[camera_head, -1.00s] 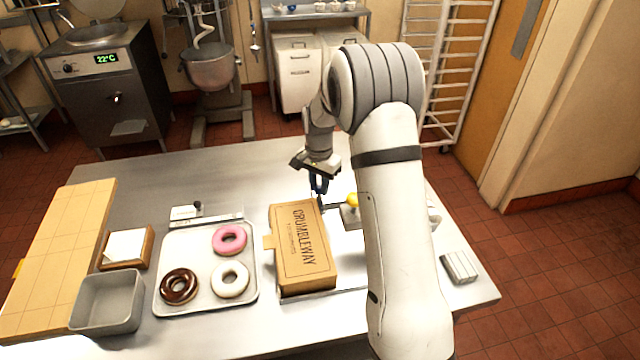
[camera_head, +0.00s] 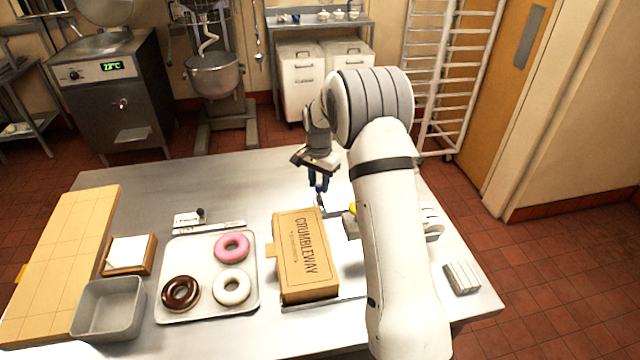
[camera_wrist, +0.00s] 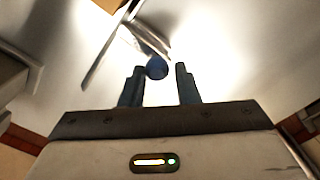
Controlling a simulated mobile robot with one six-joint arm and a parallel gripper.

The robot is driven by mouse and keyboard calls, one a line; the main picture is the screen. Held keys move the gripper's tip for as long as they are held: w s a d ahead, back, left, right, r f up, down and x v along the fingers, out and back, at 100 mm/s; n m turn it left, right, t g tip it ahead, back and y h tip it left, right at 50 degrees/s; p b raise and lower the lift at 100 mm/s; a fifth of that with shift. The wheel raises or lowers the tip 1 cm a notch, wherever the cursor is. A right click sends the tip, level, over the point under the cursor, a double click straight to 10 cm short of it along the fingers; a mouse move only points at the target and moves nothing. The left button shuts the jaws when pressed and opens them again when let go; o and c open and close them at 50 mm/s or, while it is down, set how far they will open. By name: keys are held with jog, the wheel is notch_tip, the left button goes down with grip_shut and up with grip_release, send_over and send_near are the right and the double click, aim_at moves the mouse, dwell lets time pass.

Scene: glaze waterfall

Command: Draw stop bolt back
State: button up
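My gripper (camera_head: 318,186) points down over the table just behind the cardboard box. In the wrist view its two dark fingers (camera_wrist: 160,78) stand apart. A dark blue round knob (camera_wrist: 157,67) shows at the gap between the fingertips, nearer the left finger, with a bright gap to the right finger. The knob seems to sit at the end of a metal rod or bracket (camera_wrist: 130,42); I take it for the stop bolt, but cannot tell for sure. In the head view it is small and partly hidden below the fingers.
The cardboard box (camera_head: 303,262) stands in front of my gripper. To its left, a tray (camera_head: 205,309) holds three donuts. A grey bin (camera_head: 107,308), a wooden board (camera_head: 55,265) and a metal block (camera_head: 461,278) lie about. My arm hides part of the table's right side.

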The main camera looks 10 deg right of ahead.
aim_at(319, 185)
jog(key=o, duration=0.4)
notch_tip(319, 185, up, 7)
jog(key=shift+r+b, duration=0.1)
jog(key=shift+b, duration=0.8)
jog(key=shift+r, duration=0.25)
jog(key=shift+s+r, duration=0.15)
jog(key=shift+r, duration=0.1)
jog(key=s+r+n+t, duration=0.1)
jog(key=s+r+n, duration=0.3)
jog(key=s, duration=0.9)
jog(key=s+r+n+t, duration=0.1)
jog(key=s+r+n, duration=0.1)
jog(key=s+r, duration=0.8)
jog(key=s+f+n, duration=0.1)
jog(key=s+f, duration=0.1)
jog(key=s, duration=0.2)
jog(key=s+f+n+t, duration=0.1)
jog(key=s+f, duration=0.1)
jog(key=s, duration=0.3)
jog(key=s+f+n+b, duration=0.1)
jog(key=s+f, duration=0.1)
jog(key=s, duration=0.2)
jog(key=shift+s+d+f, duration=0.25)
jog(key=shift+s+f, duration=0.05)
jog(key=shift+s, duration=0.1)
